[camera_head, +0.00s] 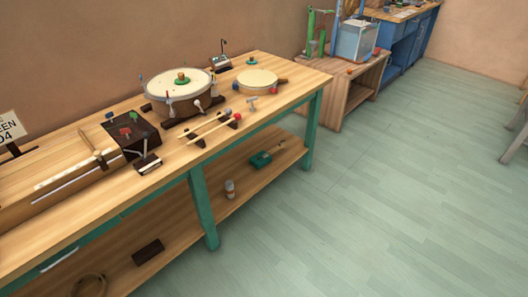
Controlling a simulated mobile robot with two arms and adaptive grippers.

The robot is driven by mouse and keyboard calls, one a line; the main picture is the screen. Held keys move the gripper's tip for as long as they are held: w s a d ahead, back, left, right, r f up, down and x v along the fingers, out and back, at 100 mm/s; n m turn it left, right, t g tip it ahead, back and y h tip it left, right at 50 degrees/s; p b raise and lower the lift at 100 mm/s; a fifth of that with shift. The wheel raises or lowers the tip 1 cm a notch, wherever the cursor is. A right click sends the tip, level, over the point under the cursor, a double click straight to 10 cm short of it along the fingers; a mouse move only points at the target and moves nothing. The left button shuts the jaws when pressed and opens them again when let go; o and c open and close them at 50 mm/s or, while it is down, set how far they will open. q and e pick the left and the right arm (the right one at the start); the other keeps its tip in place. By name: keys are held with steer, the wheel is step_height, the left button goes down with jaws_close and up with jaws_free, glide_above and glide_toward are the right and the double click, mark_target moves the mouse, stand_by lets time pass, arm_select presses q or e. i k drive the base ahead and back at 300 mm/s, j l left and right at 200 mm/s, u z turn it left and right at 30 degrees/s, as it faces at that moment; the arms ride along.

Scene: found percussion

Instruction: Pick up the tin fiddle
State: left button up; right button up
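I cannot make out a tin fiddle for certain in the head view. The long wooden workbench (235,153) with green legs runs from the left front to the middle back. A long wooden piece with a pale strip (68,178) lies on its left part, and I cannot tell what it is. Neither of my grippers is in view.
A large drum (180,92), a smaller flat drum (257,80), mallets (216,128) and a dark box (130,133) crowd the bench. A lower shelf holds a green box (261,159). A side table (350,92) stands behind.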

mark_target(257, 161)
steer(key=i+l+u, duration=0.3)
steer(key=i+l, duration=1.25)
steer(key=i, duration=0.1)
